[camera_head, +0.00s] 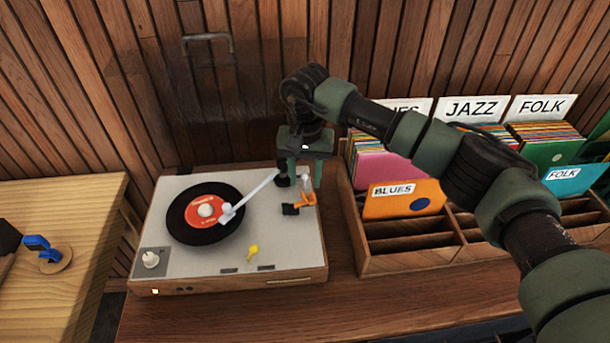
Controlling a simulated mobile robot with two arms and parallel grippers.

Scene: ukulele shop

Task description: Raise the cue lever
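The turntable (190,262) stands on the wooden counter with a black record with a red label (206,207) on its platter. The white tonearm (255,193) reaches over the record, its head at the label's right side. A small orange lever-like part (304,199) with a black piece beside it is at the deck's right. I cannot tell for sure which is the cue lever. My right gripper (304,178) points down above the deck's back right, behind the orange part, fingers apart. My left gripper is out of view.
A wooden record crate (375,268) with several sleeves and genre cards stands close at the right, under my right arm. A clear raised lid (190,95) is behind the deck. A blue item (42,243) is on the left table.

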